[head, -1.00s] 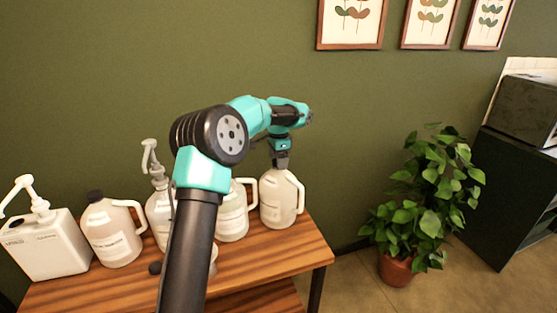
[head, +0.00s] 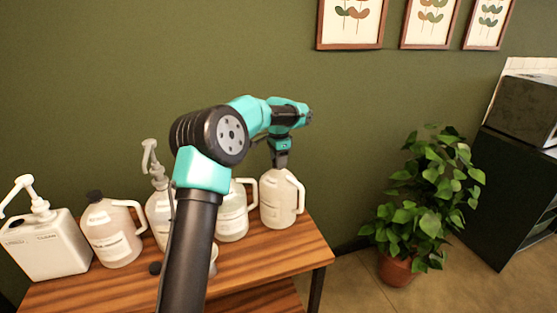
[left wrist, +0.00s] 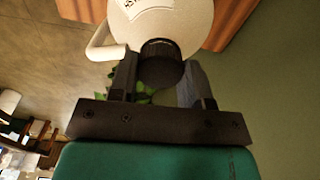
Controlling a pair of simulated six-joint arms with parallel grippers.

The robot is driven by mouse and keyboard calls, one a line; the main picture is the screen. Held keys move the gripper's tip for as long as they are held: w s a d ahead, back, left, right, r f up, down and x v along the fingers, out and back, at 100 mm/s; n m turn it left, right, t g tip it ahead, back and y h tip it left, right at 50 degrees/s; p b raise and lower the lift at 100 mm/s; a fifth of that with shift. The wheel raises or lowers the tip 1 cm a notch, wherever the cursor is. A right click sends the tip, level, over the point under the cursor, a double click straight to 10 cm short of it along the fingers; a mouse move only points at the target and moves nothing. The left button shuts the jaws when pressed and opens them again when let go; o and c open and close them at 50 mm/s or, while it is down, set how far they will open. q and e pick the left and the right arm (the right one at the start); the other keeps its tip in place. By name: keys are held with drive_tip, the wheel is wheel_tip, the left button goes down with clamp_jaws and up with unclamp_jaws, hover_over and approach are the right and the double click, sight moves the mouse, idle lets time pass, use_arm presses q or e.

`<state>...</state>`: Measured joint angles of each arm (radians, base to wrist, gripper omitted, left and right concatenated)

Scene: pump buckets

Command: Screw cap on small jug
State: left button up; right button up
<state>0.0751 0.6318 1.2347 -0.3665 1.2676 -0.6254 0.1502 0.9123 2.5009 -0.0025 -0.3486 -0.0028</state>
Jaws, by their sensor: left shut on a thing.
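The jug (head: 279,206) at the right end of the row is white with a loop handle and stands upright on the wooden table. My left gripper (head: 281,166) points down at its mouth. In the left wrist view, the left gripper (left wrist: 163,88) is shut on a dark ribbed cap (left wrist: 160,64), which sits at the neck of the white jug (left wrist: 165,20). I cannot tell how tightly the cap is seated. My right gripper is not in view.
Other jugs stand left along the wooden table (head: 255,262): a black-capped jug (head: 113,236), pump containers such as the white one (head: 48,247), and a handled jug (head: 232,215). A small dark object (head: 155,268) lies near my arm. A potted plant (head: 425,205) stands right.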

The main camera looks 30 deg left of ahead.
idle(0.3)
use_arm(q)
drive_tip(key=m, duration=0.3)
drive_tip(key=shift+m, duration=0.3)
drive_tip(key=m, duration=0.3)
drive_tip(key=shift+m, duration=0.4)
drive_tip(key=m, duration=0.3)
drive_tip(key=shift+m, duration=0.3)
drive_tip(key=m, duration=0.3)
drive_tip(key=shift+m, duration=0.4)
drive_tip(key=o, duration=1)
